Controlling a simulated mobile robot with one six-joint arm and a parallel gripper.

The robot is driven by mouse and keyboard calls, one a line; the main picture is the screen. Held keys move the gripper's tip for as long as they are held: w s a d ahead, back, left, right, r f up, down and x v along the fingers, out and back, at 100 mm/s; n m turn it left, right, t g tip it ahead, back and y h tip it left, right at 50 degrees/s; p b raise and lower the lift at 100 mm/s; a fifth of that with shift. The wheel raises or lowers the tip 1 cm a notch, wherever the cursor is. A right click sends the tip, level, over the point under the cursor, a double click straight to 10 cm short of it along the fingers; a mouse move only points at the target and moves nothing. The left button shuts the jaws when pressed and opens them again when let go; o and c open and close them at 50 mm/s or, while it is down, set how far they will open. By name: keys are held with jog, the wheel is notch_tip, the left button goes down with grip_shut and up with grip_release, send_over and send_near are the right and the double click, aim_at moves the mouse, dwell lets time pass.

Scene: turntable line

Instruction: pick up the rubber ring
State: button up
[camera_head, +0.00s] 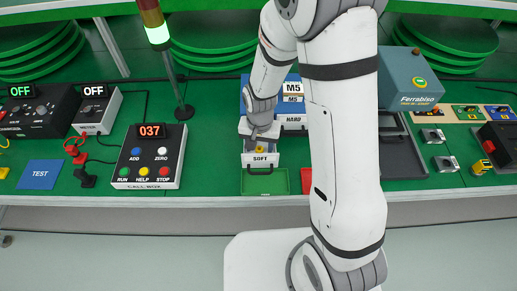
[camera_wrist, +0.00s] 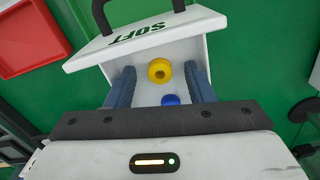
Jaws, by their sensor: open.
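The yellow piece also shows as a small spot in the head view (camera_head: 260,149). A blue piece (camera_wrist: 171,99) lies behind it in the drawer, partly hidden by my gripper's body. My gripper (camera_wrist: 160,78) is open, with one blue-grey finger on each side of the yellow piece and a gap to it on both sides. In the head view my gripper (camera_head: 262,134) is above the drawer (camera_head: 259,159); its fingers are hard to make out.
A drawer marked HARD (camera_head: 294,121) is beside it, partly behind my arm. A green tray (camera_head: 265,182) and a red tray (camera_head: 306,180) lie in front. A control box (camera_head: 150,156) reading 037 stands left. The blue Ferrabiso box (camera_head: 411,80) is at right.

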jog(key=shift+c, duration=0.3)
jog(key=c, duration=1)
